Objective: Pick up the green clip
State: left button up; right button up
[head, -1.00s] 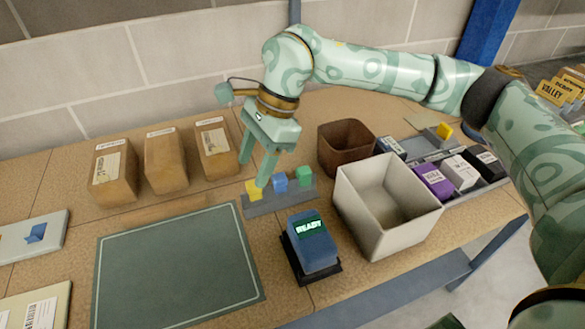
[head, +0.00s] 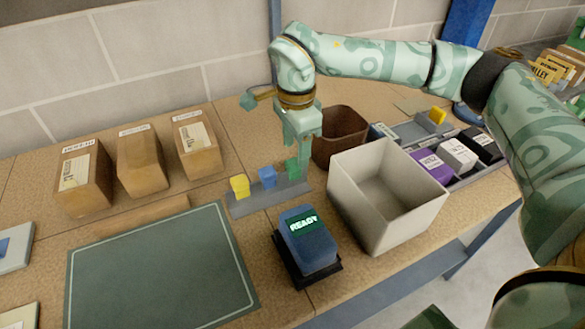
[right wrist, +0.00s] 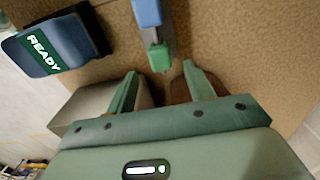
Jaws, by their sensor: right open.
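The green clip (head: 292,169) stands at the right end of a grey rail (head: 243,206), partly hidden by my right gripper in the head view. A blue clip (head: 267,177) and a yellow clip (head: 239,187) stand on the same rail to its left. My right gripper (head: 300,162) is open and points down at the green clip. In the right wrist view the green clip (right wrist: 159,57) shows just ahead of the gap between the two open fingers (right wrist: 160,75). The blue clip (right wrist: 147,13) lies beyond it. My left gripper is not in view.
A white bin (head: 415,214) stands right of the rail, with a brown bin (head: 330,143) behind it. A blue device reading READY (head: 307,241) is in front. Cardboard boxes (head: 140,163) stand at the back left. A dark green mat (head: 150,270) lies front left.

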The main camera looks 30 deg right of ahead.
aim_at(293, 161)
jog(key=f+b, duration=0.1)
jog(key=f, duration=0.4)
jog(key=shift+w+a+f+b, duration=0.1)
jog(key=shift+w+a+b, duration=0.1)
jog(key=shift+b, duration=0.2)
jog(key=shift+s, duration=0.1)
jog(key=c, duration=1)
jog(key=shift+c, duration=0.2)
